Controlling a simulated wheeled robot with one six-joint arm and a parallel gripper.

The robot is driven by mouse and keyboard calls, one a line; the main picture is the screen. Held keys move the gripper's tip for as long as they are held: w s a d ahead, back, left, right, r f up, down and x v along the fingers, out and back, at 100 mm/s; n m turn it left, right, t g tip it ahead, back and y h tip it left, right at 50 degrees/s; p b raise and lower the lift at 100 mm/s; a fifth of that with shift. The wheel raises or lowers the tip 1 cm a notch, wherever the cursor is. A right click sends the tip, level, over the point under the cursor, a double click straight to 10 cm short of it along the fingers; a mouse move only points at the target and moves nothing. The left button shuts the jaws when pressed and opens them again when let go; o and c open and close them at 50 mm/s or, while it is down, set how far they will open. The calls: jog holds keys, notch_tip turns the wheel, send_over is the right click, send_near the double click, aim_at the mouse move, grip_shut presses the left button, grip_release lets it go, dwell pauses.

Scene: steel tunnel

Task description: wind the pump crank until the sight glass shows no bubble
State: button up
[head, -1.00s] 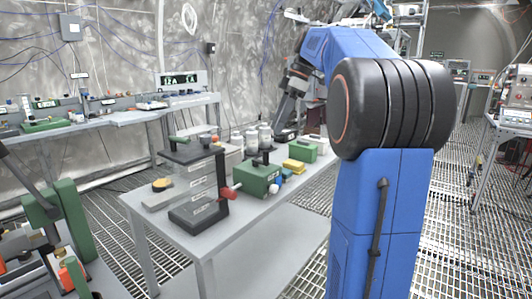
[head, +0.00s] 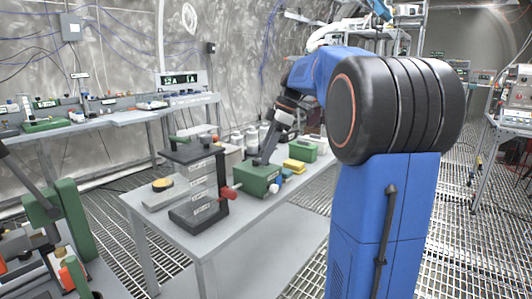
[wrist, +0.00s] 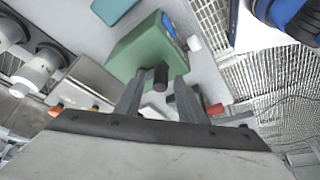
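A green box (head: 258,181) stands on the grey table, and it also shows in the wrist view (wrist: 150,45). A black upright knob (wrist: 160,76) sticks out of its top; it looks like the crank handle. My gripper (wrist: 157,88) is open, with one finger on each side of the knob and gaps visible between. In the head view my gripper (head: 263,160) is just above the box and covers the knob. I cannot make out a sight glass or a bubble in either view.
A yellow block (head: 294,165) and another green box (head: 303,149) lie to the right. Grey-white canisters (head: 251,138) stand behind. The table's front left (head: 165,225) is bare.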

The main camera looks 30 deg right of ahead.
grip_shut()
jog(key=shift+a, duration=0.1)
